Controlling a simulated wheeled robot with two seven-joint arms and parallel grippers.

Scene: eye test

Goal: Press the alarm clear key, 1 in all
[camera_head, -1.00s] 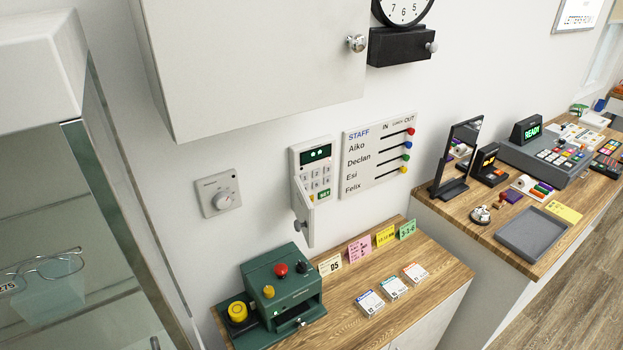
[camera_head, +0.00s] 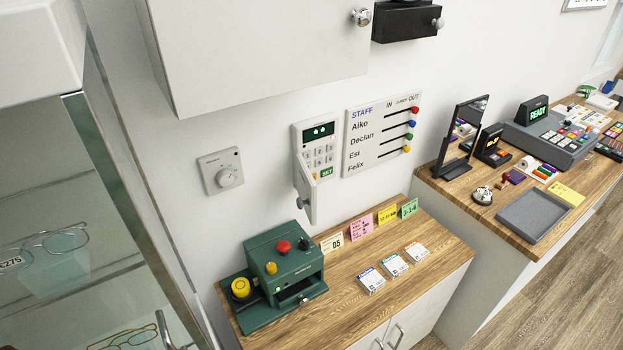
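A white alarm keypad (camera_head: 318,150) is mounted on the wall in the middle of the head view. It has a dark display (camera_head: 318,131) with small pale marks, several small grey keys (camera_head: 318,156) and a green SET key (camera_head: 326,172). Its cover flap (camera_head: 307,192) hangs open below on the left and hides part of the lower left. The key labels are too small to read, so I cannot tell which one is the clear key. Neither of my grippers is in view.
A white wall cabinet (camera_head: 250,60) juts out above the keypad. A dial (camera_head: 222,172) is left of it, a staff board (camera_head: 381,135) right. Below, a wooden counter (camera_head: 360,312) holds a green machine (camera_head: 284,262) with red and yellow buttons. A glass case stands at the left.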

